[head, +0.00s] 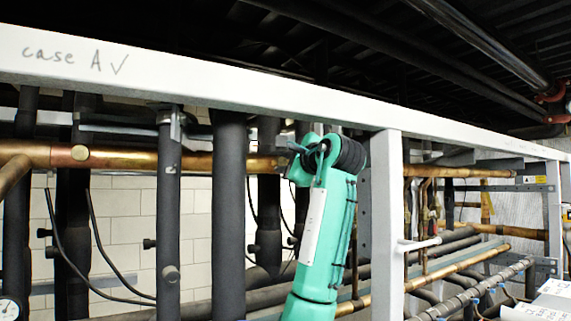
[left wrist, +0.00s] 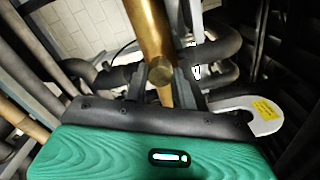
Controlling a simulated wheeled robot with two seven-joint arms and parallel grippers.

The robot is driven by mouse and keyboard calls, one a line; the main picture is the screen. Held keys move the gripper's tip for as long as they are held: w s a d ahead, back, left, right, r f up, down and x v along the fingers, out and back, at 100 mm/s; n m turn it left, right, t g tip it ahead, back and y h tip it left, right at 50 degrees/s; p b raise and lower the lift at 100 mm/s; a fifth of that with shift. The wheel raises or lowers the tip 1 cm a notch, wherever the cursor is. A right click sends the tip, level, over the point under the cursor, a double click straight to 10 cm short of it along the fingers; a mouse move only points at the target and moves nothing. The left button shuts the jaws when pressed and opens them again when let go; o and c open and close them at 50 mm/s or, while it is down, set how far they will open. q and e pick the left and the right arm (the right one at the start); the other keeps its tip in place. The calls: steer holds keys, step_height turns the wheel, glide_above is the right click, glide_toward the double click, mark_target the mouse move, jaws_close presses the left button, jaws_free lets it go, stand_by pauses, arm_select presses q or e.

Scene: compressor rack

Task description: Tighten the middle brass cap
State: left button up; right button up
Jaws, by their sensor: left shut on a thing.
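A brass cap (left wrist: 160,71) shows in the left wrist view on a brass pipe (left wrist: 148,25), between the two dark fingers of my left gripper (left wrist: 161,80). The gripper is shut on this cap. In the head view my left gripper (head: 298,150) reaches up to the horizontal copper pipe (head: 225,162), just below the white beam. The held cap is hidden there by the gripper and wrist. My right gripper is not in view.
A white beam (head: 200,88) marked "case A" crosses above the gripper. A white post (head: 386,220) stands close to its right. Dark insulated pipes (head: 229,220) stand to its left. In the left wrist view a pale hooked plate with a yellow label (left wrist: 262,122) lies at right.

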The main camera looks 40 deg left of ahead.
arm_select(q)
steer(key=o, duration=1)
steer(key=b+v, duration=0.6)
steer(key=v, duration=0.8)
steer(key=shift+w, duration=0.1)
